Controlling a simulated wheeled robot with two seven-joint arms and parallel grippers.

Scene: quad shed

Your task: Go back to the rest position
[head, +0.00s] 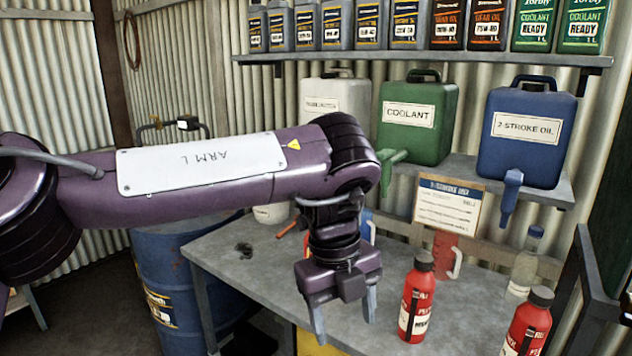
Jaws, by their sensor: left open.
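My left arm comes in from the left across the picture, and its gripper (343,312) points down over the front of the grey workbench (232,252). Its two fingers are apart and nothing shows between them. A red bottle (416,300) with a black cap stands upright to the right of the gripper, apart from it. A second red bottle (527,325) stands at the lower right, cut by the picture's edge. My right gripper does not show.
A shelf holds white, green (417,120) and blue (528,135) jugs, with oil bottles on a higher shelf (425,58). A sign (448,205), a red jug (447,255) and a clear bottle (524,265) are at the bench's back. A blue drum (170,275) stands left of the bench.

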